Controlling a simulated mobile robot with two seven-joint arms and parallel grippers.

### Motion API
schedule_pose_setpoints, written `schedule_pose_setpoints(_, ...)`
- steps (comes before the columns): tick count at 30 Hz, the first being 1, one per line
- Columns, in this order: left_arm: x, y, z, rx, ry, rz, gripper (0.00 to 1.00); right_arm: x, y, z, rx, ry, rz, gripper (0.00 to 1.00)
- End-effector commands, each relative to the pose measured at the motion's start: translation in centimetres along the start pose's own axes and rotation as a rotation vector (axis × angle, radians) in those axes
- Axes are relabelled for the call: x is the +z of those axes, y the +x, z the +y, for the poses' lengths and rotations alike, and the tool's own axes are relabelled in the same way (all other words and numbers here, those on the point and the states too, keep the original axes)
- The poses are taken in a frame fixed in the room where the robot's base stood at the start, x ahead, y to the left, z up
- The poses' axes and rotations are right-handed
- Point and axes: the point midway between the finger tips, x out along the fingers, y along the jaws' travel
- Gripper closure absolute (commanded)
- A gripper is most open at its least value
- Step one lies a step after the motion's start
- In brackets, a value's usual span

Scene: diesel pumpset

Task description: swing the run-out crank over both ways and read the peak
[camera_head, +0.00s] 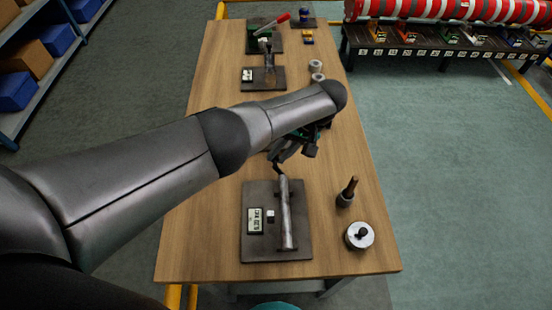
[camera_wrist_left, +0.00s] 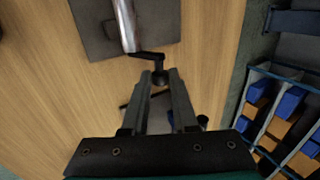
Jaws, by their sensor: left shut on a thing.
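The run-out crank (camera_wrist_left: 148,55) is a small dark arm at the end of a steel shaft (camera_head: 286,215); in the wrist view the shaft (camera_wrist_left: 126,25) runs up from it. My left gripper (camera_wrist_left: 160,78) is shut on the crank's dark round knob. In the head view my left gripper (camera_head: 284,153) is at the far end of the shaft, partly hidden by my arm. The shaft lies along a dark base plate (camera_head: 263,251). A small white readout (camera_head: 255,221) stands on the plate left of the shaft; its figures are too small to read. My right gripper is not seen.
On the wooden table (camera_head: 215,180), a dark upright pin (camera_head: 347,191) and a silver disc with a black knob (camera_head: 359,235) stand right of the plate. A shelf with bins is at the left.

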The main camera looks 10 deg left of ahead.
Motion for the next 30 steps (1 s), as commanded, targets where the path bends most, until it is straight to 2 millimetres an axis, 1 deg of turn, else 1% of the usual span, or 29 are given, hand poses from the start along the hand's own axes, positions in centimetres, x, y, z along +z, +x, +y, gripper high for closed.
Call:
schedule_pose_setpoints(1, 0.12, 0.27, 0.47, -0.008, 0.003, 0.0, 1.0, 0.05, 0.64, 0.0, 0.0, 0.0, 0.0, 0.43)
schedule_pose_setpoints(6, 0.12, 0.1, 0.52, -0.039, 0.002, 0.0, 1.0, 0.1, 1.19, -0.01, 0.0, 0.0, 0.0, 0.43)
schedule_pose_setpoints(20, 0.14, 0.03, 0.45, -0.049, 0.003, -0.001, 1.0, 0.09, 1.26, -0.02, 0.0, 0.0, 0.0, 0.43)
schedule_pose_setpoints(21, 0.14, 0.04, 0.45, -0.049, 0.003, -0.002, 0.71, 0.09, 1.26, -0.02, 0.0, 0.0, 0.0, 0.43)
schedule_pose_setpoints(28, 0.09, -0.03, 0.37, -0.051, 0.002, -0.001, 0.45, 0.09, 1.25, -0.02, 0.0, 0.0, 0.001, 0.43)
schedule_pose_setpoints(30, 0.07, -0.05, 0.35, -0.051, 0.001, -0.001, 0.43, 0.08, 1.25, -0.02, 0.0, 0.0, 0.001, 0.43)
